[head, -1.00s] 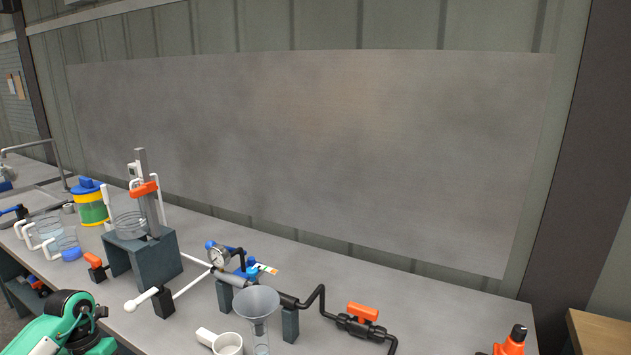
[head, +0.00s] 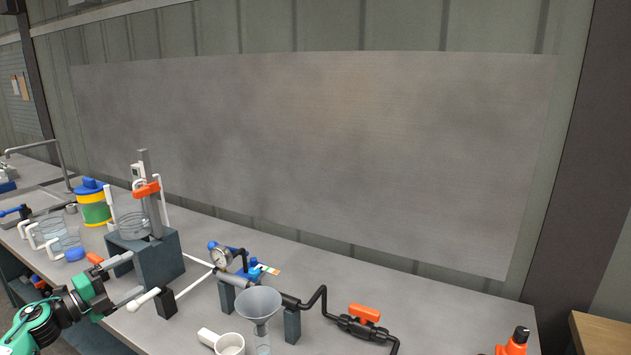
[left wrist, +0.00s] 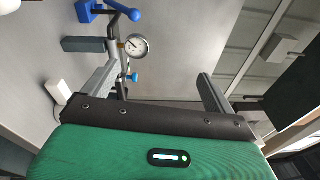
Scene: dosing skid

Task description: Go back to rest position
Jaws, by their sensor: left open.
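My left gripper (head: 128,279) comes in at the lower left of the head view. Its two pale fingers are spread apart with nothing between them. They are in front of the dark grey stand (head: 158,262) and beside the white rod end of the pipe line (head: 143,299). In the left wrist view the open fingers (left wrist: 160,90) also show empty, with the round gauge (left wrist: 134,46) and a blue-handled valve (left wrist: 131,14) beyond them. My right gripper is in neither view.
A funnel (head: 258,303), a white cup (head: 229,345) and black piping with an orange-handled valve (head: 364,314) stand on the grey bench (head: 440,320). Beakers (head: 58,235) and a yellow-green jar (head: 95,207) are at the left. The bench's right-middle is mostly clear.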

